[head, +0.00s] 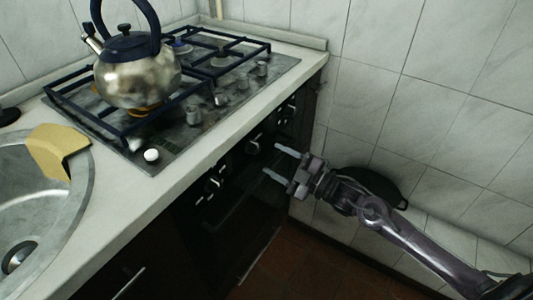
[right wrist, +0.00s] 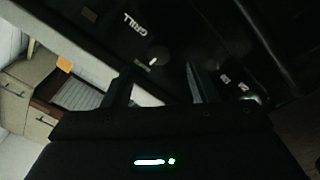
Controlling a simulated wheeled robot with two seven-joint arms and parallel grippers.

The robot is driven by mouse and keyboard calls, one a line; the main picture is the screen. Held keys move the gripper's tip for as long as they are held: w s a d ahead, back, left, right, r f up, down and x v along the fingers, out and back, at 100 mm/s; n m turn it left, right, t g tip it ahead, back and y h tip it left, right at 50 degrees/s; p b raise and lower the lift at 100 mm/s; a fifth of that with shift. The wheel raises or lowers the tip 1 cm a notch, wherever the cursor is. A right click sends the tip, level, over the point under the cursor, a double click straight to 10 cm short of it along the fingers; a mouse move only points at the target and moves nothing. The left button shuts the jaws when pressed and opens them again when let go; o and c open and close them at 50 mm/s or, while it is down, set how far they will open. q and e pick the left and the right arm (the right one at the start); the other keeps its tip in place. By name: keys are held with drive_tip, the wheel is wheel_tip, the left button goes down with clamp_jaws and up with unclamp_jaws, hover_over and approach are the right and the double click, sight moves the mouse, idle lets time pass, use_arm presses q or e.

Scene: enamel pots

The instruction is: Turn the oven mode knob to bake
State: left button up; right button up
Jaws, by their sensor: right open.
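The black oven front (head: 235,195) below the stove top carries several pale-handled knobs, one being a knob (head: 253,147) near my right gripper. My right gripper (head: 282,162) is open and empty, its two fingers pointing left toward the panel, apart from the knobs. In the right wrist view, a dark knob with a pale end (right wrist: 158,54) lies ahead between the open fingers (right wrist: 158,82). A GRILL label (right wrist: 140,20) is beside it; a smaller label below it is too blurred to read. The knob's exact setting cannot be told. My left gripper is out of view.
A metal kettle (head: 137,75) stands on the stove grate (head: 75,115). A sink (head: 50,215) with a yellow cloth or sponge (head: 55,150) is at left. A black pan (head: 370,185) is behind my right arm by the tiled wall. Space before the oven is clear.

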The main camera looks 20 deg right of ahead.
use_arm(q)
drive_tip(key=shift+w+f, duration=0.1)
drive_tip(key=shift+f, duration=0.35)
use_arm(e)
drive_tip(key=shift+v, duration=1.1)
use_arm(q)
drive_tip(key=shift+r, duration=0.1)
use_arm(e)
drive_tip(key=shift+f, duration=0.1)
